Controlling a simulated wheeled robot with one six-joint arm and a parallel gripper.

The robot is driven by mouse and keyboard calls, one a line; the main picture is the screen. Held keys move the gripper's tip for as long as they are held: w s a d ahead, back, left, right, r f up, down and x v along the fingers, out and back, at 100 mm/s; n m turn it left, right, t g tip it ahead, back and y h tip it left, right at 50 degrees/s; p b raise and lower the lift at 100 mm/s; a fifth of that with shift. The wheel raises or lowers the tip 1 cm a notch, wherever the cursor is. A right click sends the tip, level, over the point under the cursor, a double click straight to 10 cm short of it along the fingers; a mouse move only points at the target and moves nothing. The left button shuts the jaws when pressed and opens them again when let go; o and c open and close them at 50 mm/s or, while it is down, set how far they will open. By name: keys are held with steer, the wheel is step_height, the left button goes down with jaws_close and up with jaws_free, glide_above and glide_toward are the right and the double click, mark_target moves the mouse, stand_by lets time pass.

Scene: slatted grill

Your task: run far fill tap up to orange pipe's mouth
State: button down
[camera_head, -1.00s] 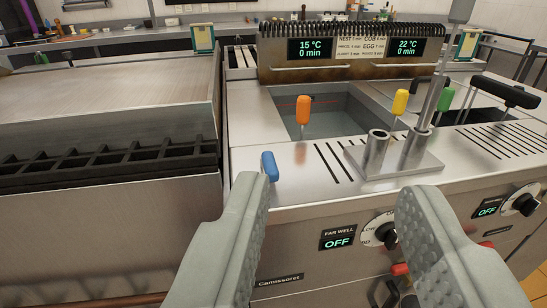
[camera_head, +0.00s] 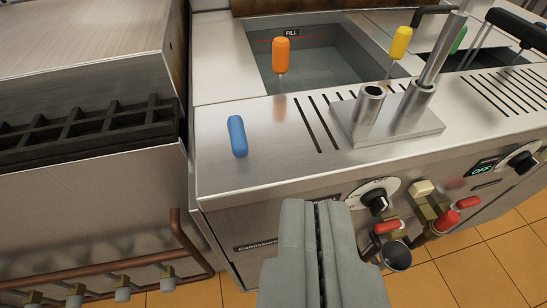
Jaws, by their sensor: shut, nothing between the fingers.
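The far well (camera_head: 350,62) is a sunken metal basin with a FILL label and a red line on its back wall. An orange-gripped pipe (camera_head: 281,55) stands upright in it; its lower part and mouth are hidden. I cannot tell the water level. Red-handled brass taps (camera_head: 387,227) sit low on the front. My gripper (camera_head: 325,205) is shut and empty before the front panel, apart from the blue grip.
A metal stand (camera_head: 385,125) with two upright tubes is on the deck beside slots. A yellow grip (camera_head: 400,42) rises behind it. A control knob (camera_head: 375,200) projects from the front. A black grate (camera_head: 90,142) and copper pipe (camera_head: 190,245) are at left.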

mark_target(238, 135)
steer(key=w+d+f+n+g+y, duration=0.2)
steer(key=w+d+f+g+y, duration=0.15)
steer(key=w+g, duration=0.45)
steer(key=w+d+f+n+g+y, duration=0.2)
steer(key=w+f+n+g+y, duration=0.15)
steer(key=w, duration=0.85)
steer(key=shift+m+t, duration=0.25)
steer(key=shift+m, duration=0.1)
steer(key=x, duration=1)
steer(key=shift+w+a, duration=0.15)
steer(key=a, duration=0.1)
steer(key=s+a, duration=0.1)
steer(key=a, duration=0.1)
steer(key=shift+s+a, duration=0.1)
steer(key=shift+a, duration=0.35)
